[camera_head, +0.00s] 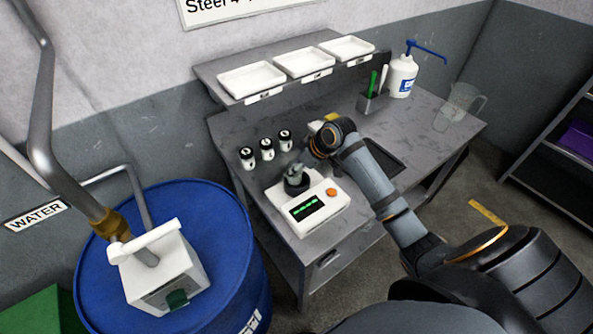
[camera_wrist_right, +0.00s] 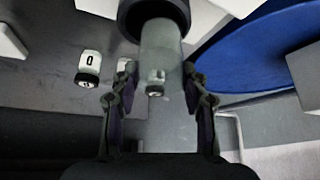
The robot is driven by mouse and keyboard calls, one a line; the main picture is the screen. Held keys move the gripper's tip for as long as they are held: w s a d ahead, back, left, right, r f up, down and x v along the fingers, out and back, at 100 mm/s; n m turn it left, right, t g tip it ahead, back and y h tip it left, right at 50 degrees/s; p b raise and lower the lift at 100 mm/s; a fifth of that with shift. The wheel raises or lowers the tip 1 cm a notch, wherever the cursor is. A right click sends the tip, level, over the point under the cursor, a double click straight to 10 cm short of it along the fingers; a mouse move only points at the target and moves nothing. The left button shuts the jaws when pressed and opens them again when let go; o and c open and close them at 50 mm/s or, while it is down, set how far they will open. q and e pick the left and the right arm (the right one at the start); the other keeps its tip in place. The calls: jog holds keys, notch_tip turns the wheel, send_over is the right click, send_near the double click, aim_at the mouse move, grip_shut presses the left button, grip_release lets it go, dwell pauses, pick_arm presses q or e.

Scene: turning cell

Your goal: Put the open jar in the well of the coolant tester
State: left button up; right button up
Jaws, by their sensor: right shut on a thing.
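The coolant tester (camera_head: 328,212) is a white box with a green display and an orange button, on the grey bench. Its round black well (camera_head: 296,187) is at the back left of its top, and the black ring also shows in the right wrist view (camera_wrist_right: 132,24). The open jar (camera_wrist_right: 161,48) is clear greyish glass. My right gripper (camera_wrist_right: 158,78) is shut on it, with a finger on each side. The jar's far end meets the well's ring; I cannot tell how deep it sits. My left gripper is not in view.
White trays (camera_head: 304,63) sit on the shelf. A blue drum (camera_head: 215,222) stands left of the bench. A pump bottle (camera_head: 402,77) and clear jug (camera_head: 458,105) are at the right.

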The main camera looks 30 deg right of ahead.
jog(key=shift+w+d+f, duration=0.1)
jog(key=shift+d+f, duration=0.05)
jog(key=shift+f, duration=0.05)
notch_tip(320, 180, down, 3)
jog(key=shift+d+f+p, duration=0.1)
jog(key=shift+d+p, duration=0.05)
jog(key=shift+p, duration=0.75)
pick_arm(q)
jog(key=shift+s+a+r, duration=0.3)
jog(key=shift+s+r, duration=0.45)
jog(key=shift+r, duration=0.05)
pick_arm(e)
jog(key=shift+f, duration=0.15)
jog(key=shift+f, duration=0.1)
jog(key=o, duration=1.1)
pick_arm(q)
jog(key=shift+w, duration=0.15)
pick_arm(e)
jog(key=shift+w, duration=0.1)
pick_arm(q)
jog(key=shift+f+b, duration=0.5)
jog(key=shift+b, duration=0.1)
pick_arm(e)
jog(key=shift+v, duration=6.15)
